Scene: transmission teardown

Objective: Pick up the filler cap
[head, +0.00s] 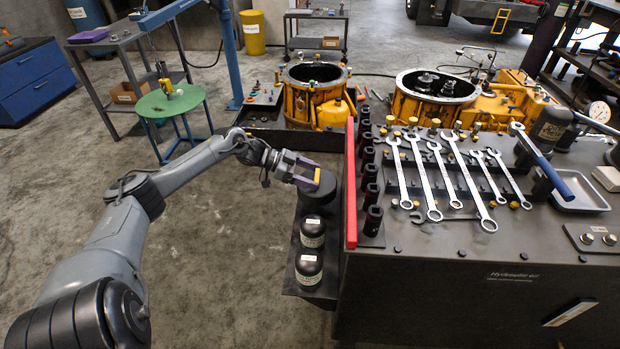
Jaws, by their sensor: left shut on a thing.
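My left gripper (307,174) reaches in from the left with its purple fingers. It is shut on a small yellow piece, which looks like the filler cap (317,175). The cap sits between the fingertips, just above or at the top of a dark round container (320,191) on the side shelf left of the tool bench. I cannot tell whether the cap touches the container. The fingers hide part of the cap. My right gripper is not in view.
A red upright panel (351,185) edges the bench close to the right. The bench holds wrenches (447,180) and black sockets (373,220). Yellow gearbox housings (312,98) stand behind. Floor left of the shelf is clear.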

